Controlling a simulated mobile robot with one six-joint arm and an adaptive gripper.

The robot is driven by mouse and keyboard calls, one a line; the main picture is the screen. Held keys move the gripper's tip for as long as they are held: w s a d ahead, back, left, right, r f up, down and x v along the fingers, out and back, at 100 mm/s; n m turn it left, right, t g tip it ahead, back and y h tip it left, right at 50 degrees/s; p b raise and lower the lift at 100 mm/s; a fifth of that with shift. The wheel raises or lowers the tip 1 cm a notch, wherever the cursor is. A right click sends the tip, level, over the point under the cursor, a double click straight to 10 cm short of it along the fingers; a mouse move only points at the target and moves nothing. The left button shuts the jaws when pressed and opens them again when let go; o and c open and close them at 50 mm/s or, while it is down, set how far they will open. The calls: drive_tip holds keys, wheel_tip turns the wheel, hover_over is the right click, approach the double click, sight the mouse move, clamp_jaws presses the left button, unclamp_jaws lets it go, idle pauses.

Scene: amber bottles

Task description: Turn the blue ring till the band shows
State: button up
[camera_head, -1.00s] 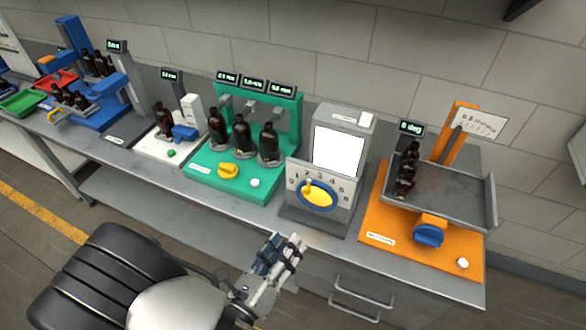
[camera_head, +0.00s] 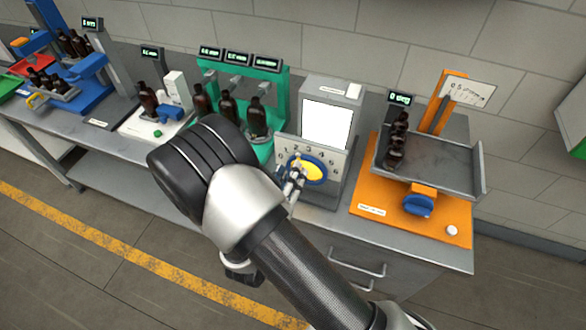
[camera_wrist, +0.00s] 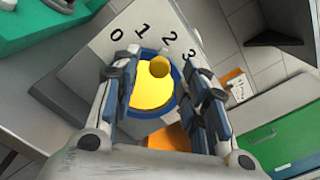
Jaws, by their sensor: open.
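The blue ring (camera_head: 324,173) surrounds a yellow face with a raised knob (camera_head: 307,168) on a grey numbered panel (camera_head: 333,158). In the wrist view the blue ring (camera_wrist: 155,113) lies around the yellow face (camera_wrist: 150,92), and the knob (camera_wrist: 160,67) points toward the 2 and 3. My gripper (camera_head: 297,166) is in front of the panel at the ring's left side. In the wrist view my gripper (camera_wrist: 158,68) is open, its fingers on either side of the ring and partly covering its edges. I cannot tell whether they touch it. I make out no band.
A white screen (camera_head: 327,124) stands above the panel. To the right is an orange station (camera_head: 365,212) with a grey tray (camera_head: 455,180), bottles and a blue knob (camera_head: 419,205). To the left, a green stand (camera_head: 275,90) with amber bottles is partly hidden by my arm.

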drive_tip(key=shift+x, duration=1.2)
drive_tip(key=shift+c, duration=0.2)
clamp_jaws()
